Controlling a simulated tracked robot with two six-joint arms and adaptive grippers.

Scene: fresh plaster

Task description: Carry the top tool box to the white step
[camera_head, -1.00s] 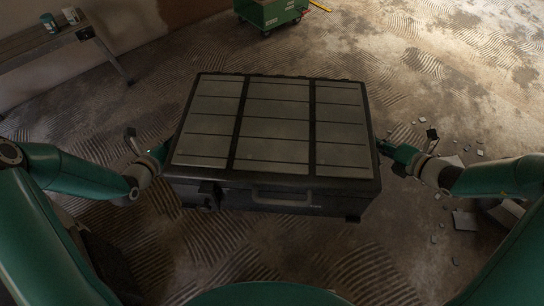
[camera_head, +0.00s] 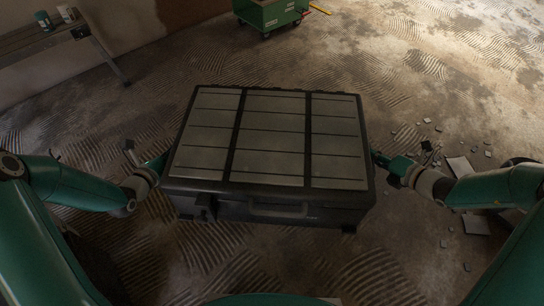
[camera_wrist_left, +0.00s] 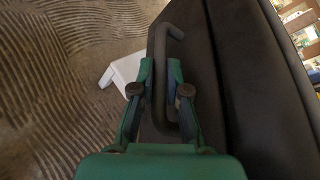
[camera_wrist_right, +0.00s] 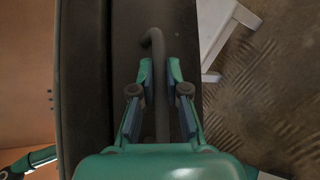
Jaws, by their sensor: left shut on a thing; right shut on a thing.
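The tool box (camera_head: 268,142) is black with grey panels on its lid and hangs level between my two arms in the head view. My left gripper (camera_head: 158,163) is shut on its left side handle, a dark bar (camera_wrist_left: 158,80) in the left wrist view. My right gripper (camera_head: 385,162) is shut on the right side handle (camera_wrist_right: 157,85). A white piece, seemingly the white step, shows in part below the box in the left wrist view (camera_wrist_left: 124,70) and the right wrist view (camera_wrist_right: 215,30). The box hides most of the floor beneath it.
A green wheeled cart (camera_head: 270,14) stands at the back. A bench (camera_head: 50,38) with small containers stands at the back left by the wall. Broken tile pieces (camera_head: 462,170) lie on the floor at right. The ridged floor ahead is mostly open.

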